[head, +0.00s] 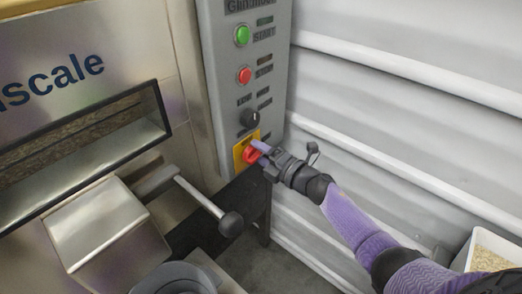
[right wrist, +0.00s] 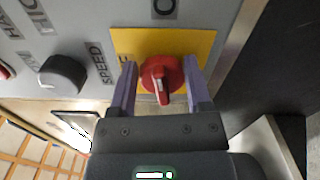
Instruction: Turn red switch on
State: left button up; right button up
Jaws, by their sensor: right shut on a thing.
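The red switch (head: 251,155) is a rotary knob on a yellow plate (head: 239,150) at the bottom of the grey control panel. In the right wrist view the red knob (right wrist: 162,76) sits on the yellow plate (right wrist: 205,42), with a white mark on its handle. My right gripper (head: 258,150) is at the switch, and its two purple fingers (right wrist: 155,82) stand on either side of the knob, shut on it. The fingers partly cover the plate's lettering. My left gripper is not in view.
Above the switch on the panel (head: 225,90) are a black speed knob (head: 249,118), a red button (head: 244,75) and a green button (head: 242,35). A metal lever with a black ball (head: 231,224) sticks out left of my arm. A white bin (head: 492,250) stands at the lower right.

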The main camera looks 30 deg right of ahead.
jog(key=shift+f+m, duration=0.1)
jog(key=shift+m, duration=0.7)
jog(key=shift+f, duration=0.1)
jog(key=o, duration=1.3)
jog(key=shift+c, duration=0.2)
jog(key=p+v, duration=0.3)
jog(key=v, duration=0.7)
jog(key=shift+p, duration=0.4)
